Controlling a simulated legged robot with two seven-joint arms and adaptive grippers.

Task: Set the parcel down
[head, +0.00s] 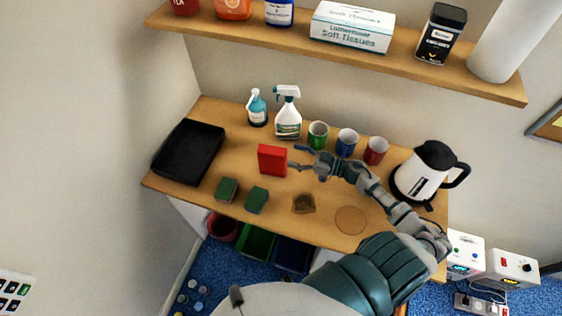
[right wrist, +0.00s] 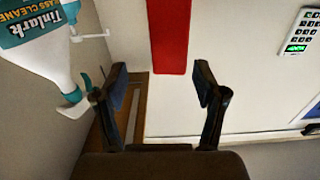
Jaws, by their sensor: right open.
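The parcel seems to be the red box (head: 272,160), which stands upright on the wooden counter (head: 235,150). My right gripper (head: 299,157) is just to the right of the box, its fingers pointing at it. In the right wrist view the open fingers (right wrist: 160,82) are apart with nothing between them. The red box (right wrist: 170,35) shows just beyond the fingertips there. My left gripper is not in view.
A black tray (head: 188,152) lies at the left. Spray bottle (head: 288,112), several mugs (head: 346,143) and kettle (head: 425,172) line the back and right. Two green blocks (head: 227,189) and a brown piece (head: 304,203) lie in front. A shelf (head: 400,62) hangs above.

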